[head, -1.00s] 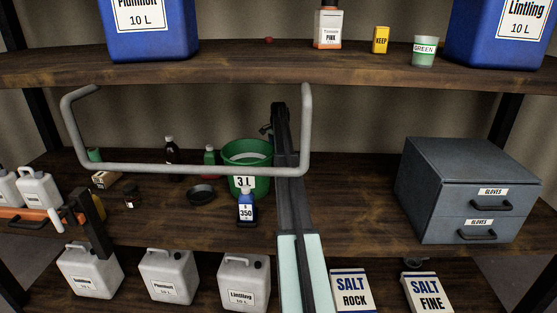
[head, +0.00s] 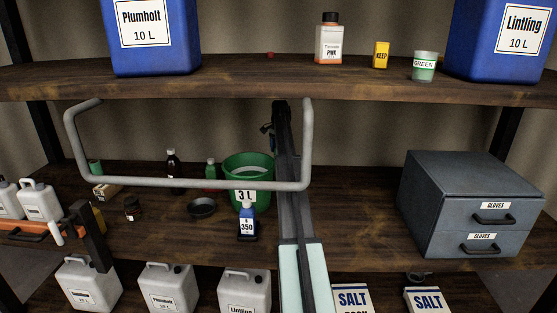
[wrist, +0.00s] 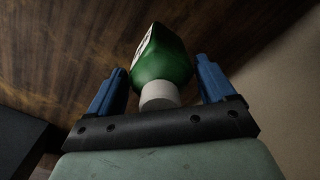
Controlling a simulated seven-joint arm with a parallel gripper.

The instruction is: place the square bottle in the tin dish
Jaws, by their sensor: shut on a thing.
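A green bottle (wrist: 168,62) with a white cap and a white label shows in the wrist view, tilted, its cap towards my palm. It looks square-sided. My gripper (wrist: 160,66) has its two blue fingers on either side of it, shut on it. In the head view my dark arm rises in front of the middle shelf, and the gripper and held bottle cannot be made out. A dark round dish (head: 202,207), which looks like the tin dish, sits on the middle shelf, left of the blue 350 bottle (head: 247,224). No contents can be made out in it.
A green 3 L bucket (head: 240,170) stands behind the 350 bottle. A grey rail (head: 190,184) crosses in front of the shelf. Another green bottle (head: 211,171) and a dark bottle (head: 173,170) stand behind the dish. A glove drawer box (head: 465,205) is at right.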

